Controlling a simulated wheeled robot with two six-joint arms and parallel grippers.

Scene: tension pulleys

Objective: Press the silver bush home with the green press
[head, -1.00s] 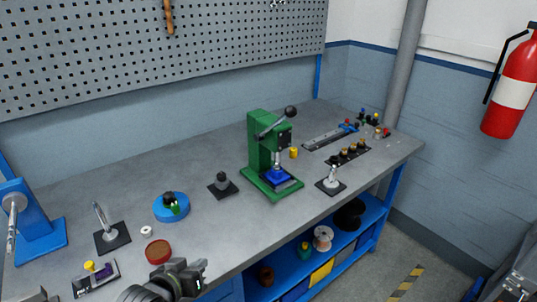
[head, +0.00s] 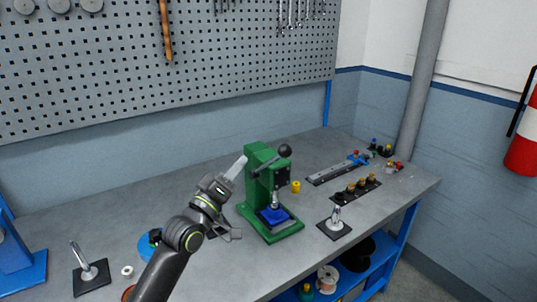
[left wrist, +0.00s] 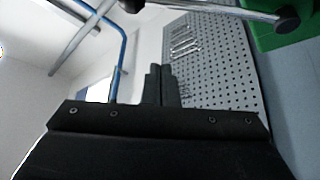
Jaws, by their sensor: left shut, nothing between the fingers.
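The green press (head: 257,190) stands on the bench with its grey lever ending in a black ball (head: 285,150). Its silver ram (head: 275,199) is above a blue block (head: 274,215) on the press base. I cannot make out a separate silver bush there at this size. My left gripper (head: 237,167) is shut and empty, raised at the left of the press head, apart from the lever ball. In the left wrist view its dark fingers (left wrist: 158,85) are together. My right gripper is out of view.
A silver post on a black base (head: 335,223) stands right of the press. A yellow cylinder (head: 296,187) sits behind it. A black strip with several knobs (head: 357,190) lies farther right. The pegboard (head: 130,80) is behind. My left arm hides part of the blue round dish (head: 146,243).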

